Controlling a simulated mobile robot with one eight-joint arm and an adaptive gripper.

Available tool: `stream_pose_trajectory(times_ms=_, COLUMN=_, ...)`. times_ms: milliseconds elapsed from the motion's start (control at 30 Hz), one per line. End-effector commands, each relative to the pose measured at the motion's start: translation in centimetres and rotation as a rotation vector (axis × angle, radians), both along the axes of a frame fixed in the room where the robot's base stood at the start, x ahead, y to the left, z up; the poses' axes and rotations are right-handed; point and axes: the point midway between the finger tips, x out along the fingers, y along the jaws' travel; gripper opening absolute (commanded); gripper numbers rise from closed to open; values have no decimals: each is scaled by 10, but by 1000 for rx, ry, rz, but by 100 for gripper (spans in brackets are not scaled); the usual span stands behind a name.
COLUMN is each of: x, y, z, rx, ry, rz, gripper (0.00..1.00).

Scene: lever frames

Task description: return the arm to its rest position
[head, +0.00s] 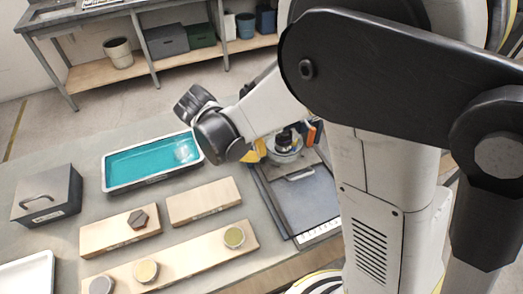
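My arm reaches from the right across the upper middle of the head view. Its pale forearm ends in dark, rounded parts above the table, near the right end of a teal-lined tray (123,183). I cannot make out the fingers of my gripper (195,103) among these dark parts, so whether it is open or shut does not show. No held object can be seen. My arm's large dark link hides much of the right side.
The grey table holds a dark handled box (62,203), wooden blocks (205,201) and a long wooden board (190,258) bearing round pieces. A dark flat plate (300,205) lies near my body. A shelved bench (137,52) stands behind, across open floor.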

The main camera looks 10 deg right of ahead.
Motion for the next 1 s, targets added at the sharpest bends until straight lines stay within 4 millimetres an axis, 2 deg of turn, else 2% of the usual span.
stream_pose_trajectory(times_ms=367, x=0, y=-1, z=1, rx=2, ry=-1, rz=0, gripper=0)
stream_pose_trajectory(times_ms=567, x=-8, y=-20, z=20, rx=81, ry=-30, rz=5, gripper=0)
stream_pose_trajectory(times_ms=800, x=-43, y=-57, z=60, rx=293, ry=-157, rz=18, gripper=0)
stream_pose_trajectory(times_ms=1000, x=-80, y=-78, z=78, rx=447, ry=-316, rz=11, gripper=0)
